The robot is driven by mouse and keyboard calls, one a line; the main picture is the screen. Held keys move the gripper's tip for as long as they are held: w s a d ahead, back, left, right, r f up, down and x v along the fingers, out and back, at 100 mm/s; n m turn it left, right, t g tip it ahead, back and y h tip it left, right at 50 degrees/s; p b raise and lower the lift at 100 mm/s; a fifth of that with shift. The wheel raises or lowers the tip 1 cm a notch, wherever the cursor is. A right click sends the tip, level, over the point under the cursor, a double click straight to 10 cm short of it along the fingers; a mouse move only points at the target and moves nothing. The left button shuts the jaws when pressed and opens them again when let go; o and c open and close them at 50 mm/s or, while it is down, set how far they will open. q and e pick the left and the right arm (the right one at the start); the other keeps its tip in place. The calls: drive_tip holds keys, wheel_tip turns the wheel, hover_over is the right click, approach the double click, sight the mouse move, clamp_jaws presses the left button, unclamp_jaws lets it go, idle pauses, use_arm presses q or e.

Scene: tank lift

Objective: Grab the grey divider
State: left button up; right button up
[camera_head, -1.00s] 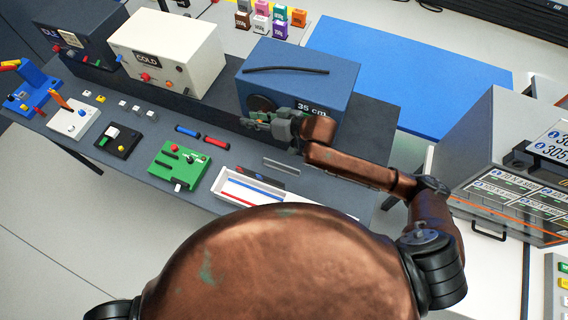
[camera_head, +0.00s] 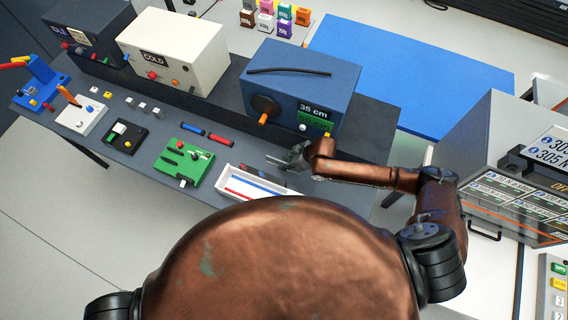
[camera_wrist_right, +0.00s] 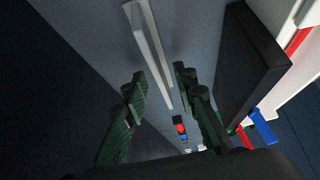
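The grey divider shows in the right wrist view (camera_wrist_right: 148,42) as a long, thin, light grey bar on the dark bench top. Its near end reaches between the fingertips of my right gripper (camera_wrist_right: 159,78). The fingers are apart, one on each side of the bar, and I see no contact. In the head view my right gripper (camera_head: 290,160) is low over the bench, just behind the white tray (camera_head: 222,181), and it partly hides the divider. My left gripper is in neither view.
A blue box marked 35 cm (camera_head: 340,92) stands behind the right gripper. A green panel (camera_head: 186,163) and blue and red cylinders (camera_head: 220,139) lie to the left. A dark block (camera_wrist_right: 250,65) stands close right of the fingers in the wrist view.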

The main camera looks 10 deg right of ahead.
drive_tip(key=shift+w+a+f, duration=0.25)
drive_tip(key=shift+a+f, duration=0.1)
drive_tip(key=shift+f, duration=0.2)
drive_tip(key=shift+c, duration=0.4)
clamp_jaws()
